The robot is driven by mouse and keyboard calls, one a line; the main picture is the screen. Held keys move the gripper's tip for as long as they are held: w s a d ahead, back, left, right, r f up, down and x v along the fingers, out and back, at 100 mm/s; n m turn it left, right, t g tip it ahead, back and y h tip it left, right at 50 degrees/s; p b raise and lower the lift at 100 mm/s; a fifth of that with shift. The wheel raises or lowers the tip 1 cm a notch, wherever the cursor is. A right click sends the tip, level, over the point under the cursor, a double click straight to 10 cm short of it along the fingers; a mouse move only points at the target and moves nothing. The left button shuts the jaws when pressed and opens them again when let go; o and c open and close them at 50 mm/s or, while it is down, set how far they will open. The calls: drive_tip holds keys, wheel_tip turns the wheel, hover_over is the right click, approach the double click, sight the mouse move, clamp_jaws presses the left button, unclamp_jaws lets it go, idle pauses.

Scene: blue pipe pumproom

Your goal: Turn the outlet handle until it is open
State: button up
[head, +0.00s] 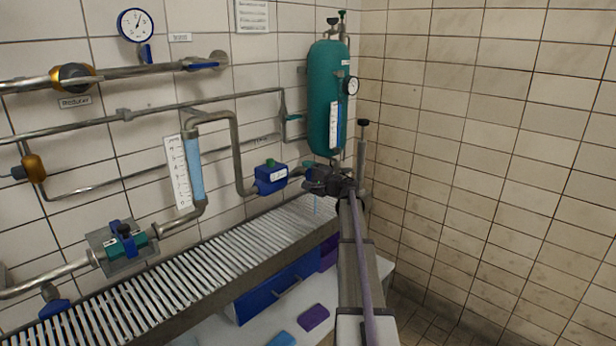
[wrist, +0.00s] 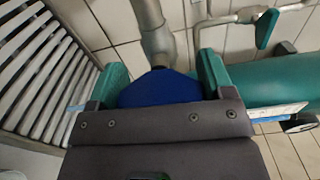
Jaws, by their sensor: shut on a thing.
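My gripper (head: 318,178) is at the pipe end below the teal tank, just right of the blue box on the pipe. In the wrist view its two teal fingers (wrist: 160,80) stand on either side of a blue part, which I take to be the outlet handle (wrist: 160,90). The gripper is shut on it. The handle sits at the end of a grey pipe (wrist: 152,30); its lower part is hidden by the gripper body. In the head view the gripper covers the handle, so its angle cannot be told there.
The teal tank (head: 326,95) hangs close above the gripper. The blue box (head: 270,178) with a green knob is close on its left. A slatted metal rack (head: 170,282) runs below the pipes. A green lever (head: 293,118) is on the upper pipe. The right tiled wall is bare.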

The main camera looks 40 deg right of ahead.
drive_tip(key=shift+n, duration=0.6)
drive_tip(key=o, duration=0.9)
drive_tip(key=shift+s, duration=0.15)
drive_tip(key=s, duration=0.3)
drive_tip(key=s+d, duration=0.1)
drive_tip(key=s, duration=0.6)
drive_tip(key=shift+s+d, duration=0.25)
drive_tip(key=shift+d, duration=0.05)
